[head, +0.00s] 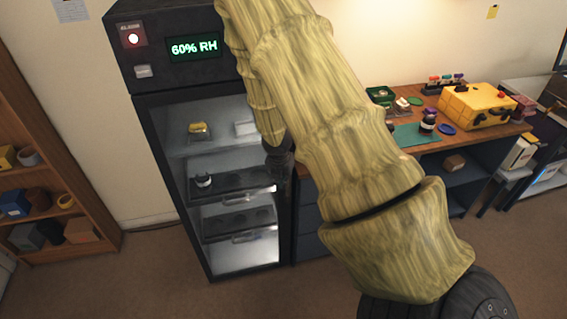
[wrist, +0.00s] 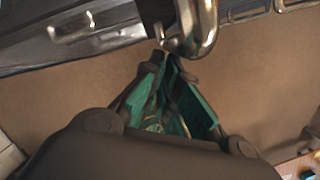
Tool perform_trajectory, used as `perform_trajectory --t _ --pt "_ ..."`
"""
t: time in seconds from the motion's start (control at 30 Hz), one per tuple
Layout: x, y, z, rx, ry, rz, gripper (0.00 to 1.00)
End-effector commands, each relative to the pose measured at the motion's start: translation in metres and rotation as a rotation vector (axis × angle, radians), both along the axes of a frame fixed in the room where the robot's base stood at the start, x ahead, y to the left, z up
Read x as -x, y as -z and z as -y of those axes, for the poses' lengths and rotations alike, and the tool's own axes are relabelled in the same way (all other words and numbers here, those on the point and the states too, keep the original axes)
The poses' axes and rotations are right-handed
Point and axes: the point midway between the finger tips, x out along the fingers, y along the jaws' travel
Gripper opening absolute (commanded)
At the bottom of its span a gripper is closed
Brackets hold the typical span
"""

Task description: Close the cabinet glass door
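The dark cabinet (head: 142,71) with a lit "60% RH" display stands left of centre in the head view. Its lower front has a dark frame around a pale, lit interior with shelves; I cannot tell how far the glass door stands from the frame. My gripper (head: 281,160) is small and dark at the cabinet's right front edge, partly hidden by my arm. In the wrist view, my gripper (wrist: 167,58) has its fingertips together, with nothing seen between them. A curved metal handle (wrist: 208,25) is right beside the tips; I cannot tell whether they touch.
A wooden bookshelf (head: 60,150) stands left of the cabinet. A workbench (head: 480,140) with a yellow case (head: 475,105) is at the right. Pull-out shelves hold a small jar (head: 203,180). Brown floor (head: 150,270) is clear before the cabinet. Drawer handles (wrist: 250,14) show at the upper right.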

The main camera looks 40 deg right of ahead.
Motion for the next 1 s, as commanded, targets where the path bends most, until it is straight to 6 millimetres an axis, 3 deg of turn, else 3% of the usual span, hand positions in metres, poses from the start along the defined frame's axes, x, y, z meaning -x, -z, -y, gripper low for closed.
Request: perform_trajectory --t 0.33,1.0 --pt "0.011 0.005 -0.035 -0.006 -0.011 -0.007 0.00" --pt "0.021 -0.060 -0.049 -0.012 -0.007 -0.006 0.00"
